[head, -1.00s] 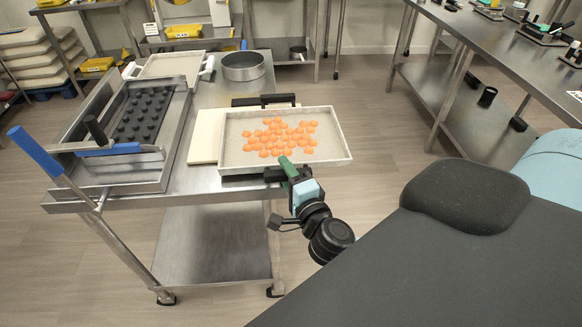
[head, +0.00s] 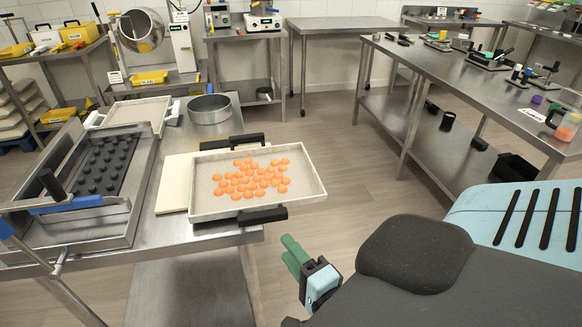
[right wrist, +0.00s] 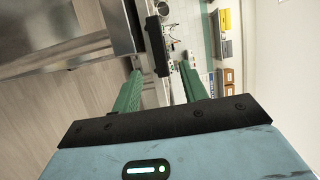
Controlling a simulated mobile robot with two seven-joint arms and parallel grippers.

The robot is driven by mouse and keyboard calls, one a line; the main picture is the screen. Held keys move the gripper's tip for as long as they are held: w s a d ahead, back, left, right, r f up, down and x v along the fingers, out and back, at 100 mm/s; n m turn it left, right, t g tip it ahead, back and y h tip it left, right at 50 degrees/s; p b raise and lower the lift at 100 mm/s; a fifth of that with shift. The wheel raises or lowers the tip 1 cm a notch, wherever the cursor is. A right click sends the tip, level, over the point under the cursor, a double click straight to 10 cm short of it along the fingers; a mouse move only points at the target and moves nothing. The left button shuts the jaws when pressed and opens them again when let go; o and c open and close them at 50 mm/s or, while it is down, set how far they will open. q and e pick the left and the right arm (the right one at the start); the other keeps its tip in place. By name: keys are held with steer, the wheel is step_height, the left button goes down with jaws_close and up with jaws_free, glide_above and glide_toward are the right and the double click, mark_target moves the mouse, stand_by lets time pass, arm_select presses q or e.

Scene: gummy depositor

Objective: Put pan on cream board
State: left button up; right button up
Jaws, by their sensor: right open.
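The pan (head: 309,178) is a shallow pale tray of orange gummies with a black handle on its far side and a near black handle (head: 240,218). Its left part lies over the cream board (head: 174,187), whose left strip shows; the rest of the board is hidden under the pan. The pan's right part reaches past the table's right edge. My right gripper (head: 288,247), with green fingers, is open and empty, apart from the pan, to the right of and below its near handle. Its open fingers also show in the right wrist view (right wrist: 160,90). My left gripper is not in view.
The steel table (head: 185,240) also holds a black mould (head: 105,165) in a metal frame on the left, a round metal ring (head: 209,109) and another pale tray (head: 130,110) behind. A long steel bench (head: 450,80) stands at right, with open floor between.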

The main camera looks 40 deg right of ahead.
stand_by(0.3)
steer(key=s+a+f+n+g+y, duration=0.2)
steer(key=s+a+f+n+y, duration=0.2)
steer(key=f+n, duration=0.35)
steer(key=s+a+f+n+g+y, duration=0.25)
steer(key=s+a+f+n, duration=0.2)
steer(key=f+n, duration=0.3)
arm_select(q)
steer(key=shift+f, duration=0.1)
arm_select(e)
steer(key=s+f+n+g+h, duration=0.1)
steer(key=s+f+n+g, duration=0.5)
steer(key=s+f, duration=0.7)
steer(key=shift+d+n, duration=0.3)
steer(key=shift+n, duration=0.2)
arm_select(q)
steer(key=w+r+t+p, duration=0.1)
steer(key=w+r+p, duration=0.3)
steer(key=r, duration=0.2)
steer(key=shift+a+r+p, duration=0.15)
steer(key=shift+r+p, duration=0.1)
steer(key=shift+p, duration=0.15)
arm_select(e)
steer(key=w+r+t, duration=0.1)
steer(key=w+r, duration=0.3)
steer(key=r, duration=0.2)
steer(key=shift+w+d+r+t, duration=0.25)
steer(key=shift+w+t, duration=0.05)
steer(key=shift+t, duration=0.05)
